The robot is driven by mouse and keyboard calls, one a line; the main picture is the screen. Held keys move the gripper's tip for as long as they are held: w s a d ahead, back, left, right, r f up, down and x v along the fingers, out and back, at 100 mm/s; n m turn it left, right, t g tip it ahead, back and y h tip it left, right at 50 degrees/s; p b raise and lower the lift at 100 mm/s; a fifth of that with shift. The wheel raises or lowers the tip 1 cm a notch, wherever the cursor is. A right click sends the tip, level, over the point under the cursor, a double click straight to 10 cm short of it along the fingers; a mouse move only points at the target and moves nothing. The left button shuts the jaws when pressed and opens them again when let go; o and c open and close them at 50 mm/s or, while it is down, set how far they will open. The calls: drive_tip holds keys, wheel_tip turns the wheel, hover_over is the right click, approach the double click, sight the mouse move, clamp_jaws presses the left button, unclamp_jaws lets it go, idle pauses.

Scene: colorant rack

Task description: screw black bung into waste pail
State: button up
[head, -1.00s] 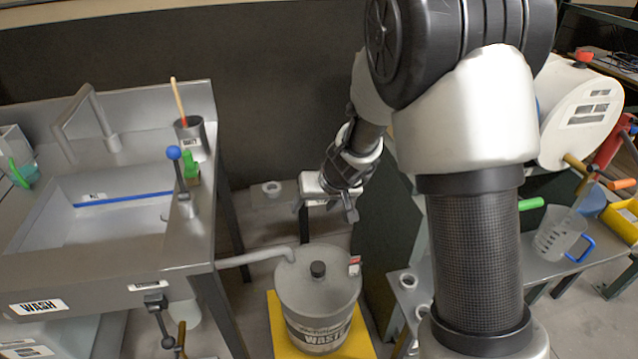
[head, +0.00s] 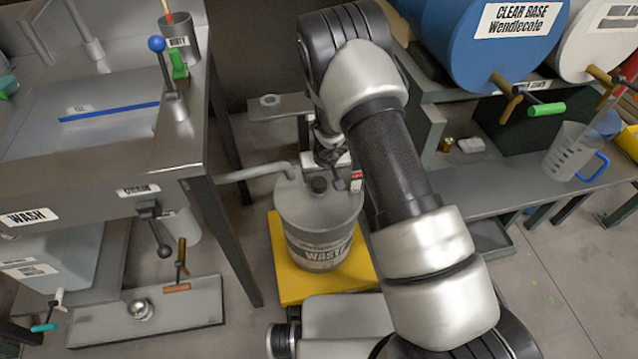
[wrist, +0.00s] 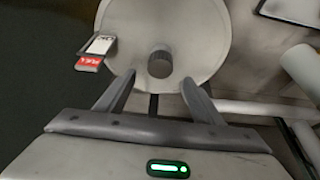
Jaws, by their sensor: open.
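The grey waste pail (head: 312,232) stands on a yellow base, with a label reading WASTE on its front. The black bung (head: 319,185) sits upright on the pail's lid. It also shows in the wrist view (wrist: 160,64) as a dark round knob. My gripper (head: 338,180) is low at the back right of the lid, close to the bung. In the wrist view my gripper (wrist: 156,88) is open, its fingers spread to either side below the bung, with nothing between them. I cannot tell how far the bung is seated or whether a finger touches the lid.
A grey pipe (head: 255,173) runs from the sink bench (head: 150,180) to the pail lid. A red and white tag (head: 356,181) sticks up at the lid's right edge. The yellow base (head: 290,285) lies under the pail. A shelf with drums (head: 490,45) stands at right.

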sight(319, 182)
drive_tip(key=p+x, duration=0.2)
drive_tip(key=x, duration=0.6)
drive_tip(key=shift+f, duration=0.2)
drive_tip(key=shift+c, duration=0.2)
drive_tip(key=c, duration=1.1)
drive_tip(key=o, duration=1)
drive_tip(key=shift+c, duration=0.2)
